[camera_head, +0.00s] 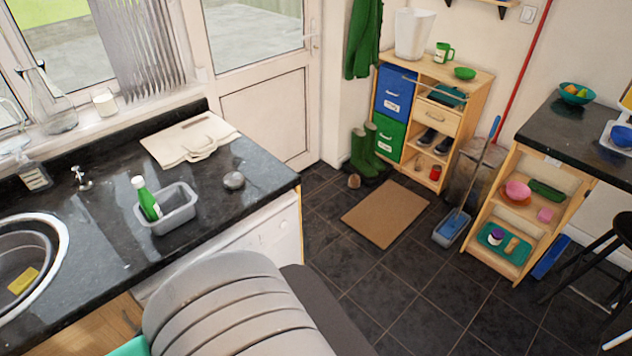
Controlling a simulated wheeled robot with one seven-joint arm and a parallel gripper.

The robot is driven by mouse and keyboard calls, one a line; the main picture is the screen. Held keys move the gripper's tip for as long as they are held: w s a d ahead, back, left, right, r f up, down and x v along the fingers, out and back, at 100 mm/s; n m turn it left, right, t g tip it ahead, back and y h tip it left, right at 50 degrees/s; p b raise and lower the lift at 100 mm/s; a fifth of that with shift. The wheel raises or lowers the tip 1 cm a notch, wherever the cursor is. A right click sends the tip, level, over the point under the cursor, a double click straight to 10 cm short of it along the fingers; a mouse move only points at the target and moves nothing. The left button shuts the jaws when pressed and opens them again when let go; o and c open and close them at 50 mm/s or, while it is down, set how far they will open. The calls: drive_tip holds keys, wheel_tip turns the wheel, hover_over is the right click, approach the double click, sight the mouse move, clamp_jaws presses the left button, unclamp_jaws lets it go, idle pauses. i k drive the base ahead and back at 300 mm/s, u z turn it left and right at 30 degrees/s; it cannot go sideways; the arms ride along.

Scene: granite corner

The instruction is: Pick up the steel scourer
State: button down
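The steel scourer appears to be the small round grey lump (234,180) on the black granite worktop (225,232), right of the grey tub and near the worktop's right end. It rests on the surface with bare granite around it. A large grey ribbed part, which looks like my own arm, fills the bottom centre in front of the worktop. My gripper is not in view, so its state and its place relative to the scourer do not show.
A grey tub (182,217) holds a green bottle (147,200) left of the scourer. A cream cloth bag (190,138) lies behind. The sink (52,235) with a yellow sponge (23,280) is at left. Tiled floor and a brown mat (385,214) lie beyond the worktop's right edge.

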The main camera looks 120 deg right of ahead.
sight(232, 180)
drive_tip(key=z, duration=1.85)
drive_tip(key=k, duration=0.15)
drive_tip(key=z, duration=2.85)
drive_tip(key=i, duration=0.35)
drive_tip(key=u, duration=2.2)
drive_tip(key=i, duration=0.3)
drive_tip(key=u, duration=0.05)
